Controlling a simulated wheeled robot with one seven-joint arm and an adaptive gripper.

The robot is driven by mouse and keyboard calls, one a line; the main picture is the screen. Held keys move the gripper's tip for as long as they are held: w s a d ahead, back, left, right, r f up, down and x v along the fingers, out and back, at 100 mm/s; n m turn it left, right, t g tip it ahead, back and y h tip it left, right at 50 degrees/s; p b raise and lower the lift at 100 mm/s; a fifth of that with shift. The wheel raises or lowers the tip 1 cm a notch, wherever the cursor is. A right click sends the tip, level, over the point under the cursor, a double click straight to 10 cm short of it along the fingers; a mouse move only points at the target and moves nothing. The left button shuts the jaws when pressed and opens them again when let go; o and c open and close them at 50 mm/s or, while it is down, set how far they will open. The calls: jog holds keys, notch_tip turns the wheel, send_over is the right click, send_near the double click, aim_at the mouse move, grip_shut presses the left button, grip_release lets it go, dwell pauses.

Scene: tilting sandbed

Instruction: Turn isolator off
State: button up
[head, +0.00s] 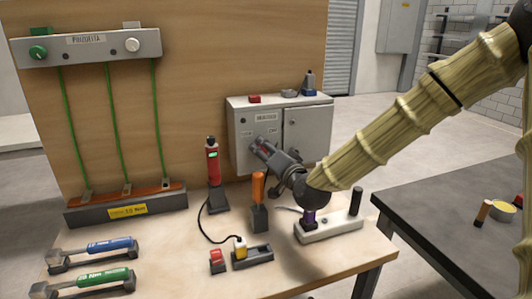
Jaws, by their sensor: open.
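A grey wall cabinet (307,134) stands at the back of the wooden bench. A white label (265,118) sits high on its left part, with two smaller labels below; their text is too small to read surely. My gripper (261,146) is open in front of this left part, reaching in from the right. The gripper hides most of the area below the labels, so the isolator's position is not visible. I cannot tell whether the fingers touch anything.
An orange-handled tool (258,188) and a red device (212,163) stand upright near my gripper. A white block (330,231) lies below my wrist. Torque wrenches (97,282) lie front left. A panel (88,49) with knobs hangs upper left. A dark table (440,215) is at right.

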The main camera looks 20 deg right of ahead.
jog(key=c, duration=1)
jog(key=shift+a+r+n+g+p, duration=0.1)
jog(key=shift+n+g+p, duration=0.25)
jog(key=shift+n, duration=1.85)
jog(key=shift+c, duration=0.2)
jog(key=o, duration=1)
jog(key=shift+o, duration=0.2)
jog(key=shift+s, duration=0.15)
jog(key=s+d, duration=0.2)
jog(key=s, duration=0.9)
jog(key=shift+s+r, duration=0.3)
jog(key=shift+r, duration=0.05)
